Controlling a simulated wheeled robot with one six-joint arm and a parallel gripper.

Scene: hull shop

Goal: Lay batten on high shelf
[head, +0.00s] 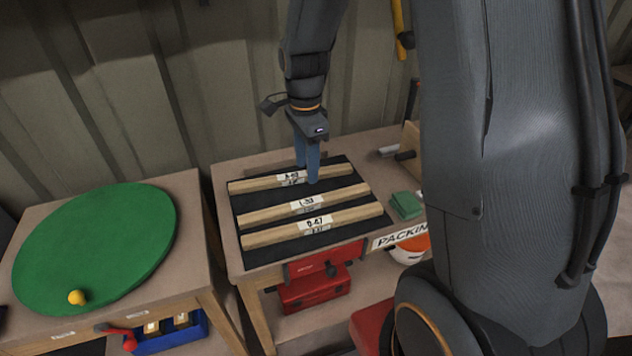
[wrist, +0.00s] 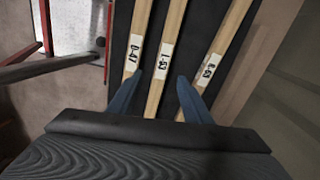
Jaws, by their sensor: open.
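Three pale wooden battens lie side by side on a black mat (head: 262,252) on a wooden table. The near batten (head: 265,237) has a label reading D-47. The middle batten (head: 343,194) has a label that looks like L-53. The far batten (head: 250,185) has a label I cannot read surely. In the wrist view, the middle batten (wrist: 168,30) runs between my fingertips, with the near batten (wrist: 139,30) at the left and the far batten (wrist: 229,38) at the right. My gripper (head: 308,176) is open and empty, pointing down over the battens. No high shelf is identifiable.
Green blocks (head: 406,205) lie right of the mat, near a sign reading PACKIN (head: 398,236). A red toolbox (head: 314,288) sits under the tabletop. A green round board (head: 95,245) with a yellow knob (head: 77,297) lies on the left table. A ribbed wall stands behind.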

